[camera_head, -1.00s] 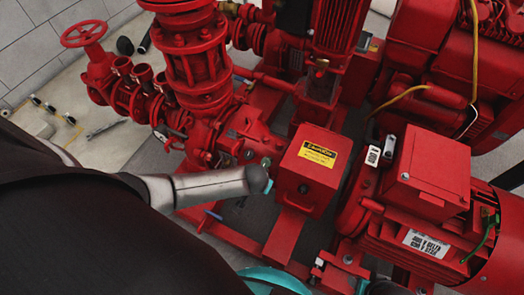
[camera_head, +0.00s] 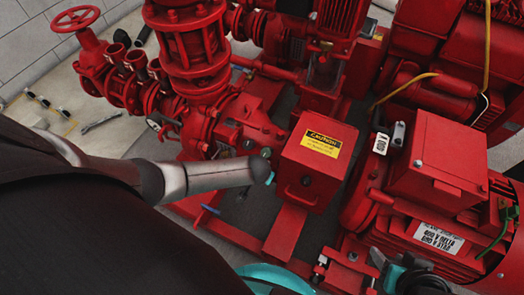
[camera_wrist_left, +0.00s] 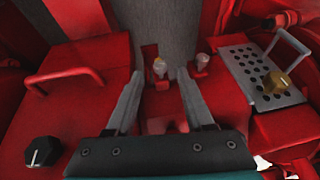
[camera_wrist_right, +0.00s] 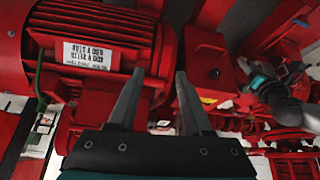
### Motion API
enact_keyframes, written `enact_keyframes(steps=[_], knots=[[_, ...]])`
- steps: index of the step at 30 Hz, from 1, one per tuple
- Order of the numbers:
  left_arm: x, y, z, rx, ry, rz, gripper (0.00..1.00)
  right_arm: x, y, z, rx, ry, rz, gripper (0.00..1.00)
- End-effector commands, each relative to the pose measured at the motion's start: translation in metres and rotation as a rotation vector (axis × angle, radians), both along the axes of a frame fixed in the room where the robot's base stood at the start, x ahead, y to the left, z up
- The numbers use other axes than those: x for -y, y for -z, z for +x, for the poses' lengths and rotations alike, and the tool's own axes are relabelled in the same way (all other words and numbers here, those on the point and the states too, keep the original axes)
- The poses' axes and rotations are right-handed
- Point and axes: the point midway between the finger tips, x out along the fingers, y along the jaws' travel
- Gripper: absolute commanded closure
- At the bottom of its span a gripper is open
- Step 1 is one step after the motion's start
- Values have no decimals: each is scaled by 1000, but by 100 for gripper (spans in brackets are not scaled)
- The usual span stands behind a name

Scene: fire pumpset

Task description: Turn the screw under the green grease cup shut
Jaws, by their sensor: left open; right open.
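The left wrist view shows two small pale cups on a red housing: one with a yellowish top (camera_wrist_left: 160,67), one to its right (camera_wrist_left: 202,62). Neither looks clearly green, and I cannot make out a screw under either. My left gripper (camera_wrist_left: 160,80) is open, its fingers apart on either side of the yellowish-topped cup in the picture, nothing held. In the head view my left arm hides most of it; it shows in the right wrist view (camera_wrist_right: 245,68). My right gripper (camera_head: 380,265) is open and empty beside the red motor (camera_head: 440,235).
A red guard box (camera_head: 320,165) with a yellow caution label, a handle and a black knob stands right of my left arm. A perforated plate (camera_wrist_left: 262,75) with a brass-coloured knob (camera_wrist_left: 280,85) lies right in the left wrist view. Red pipework (camera_head: 195,60) crowds the back.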

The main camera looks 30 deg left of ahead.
Motion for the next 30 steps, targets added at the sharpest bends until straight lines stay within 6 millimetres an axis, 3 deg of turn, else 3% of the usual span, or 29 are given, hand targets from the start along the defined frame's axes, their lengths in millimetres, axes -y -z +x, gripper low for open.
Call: enact_keyframes(steps=[15, 30], knots=[[-2, 17, 8, 1, 1, 0, 47, -35, 7, 29, 244, -47, 109, 50], [-3, 19, 9, 1, 0, 0, 47, -41, 5, 33, 289, -53, 131, 50]])
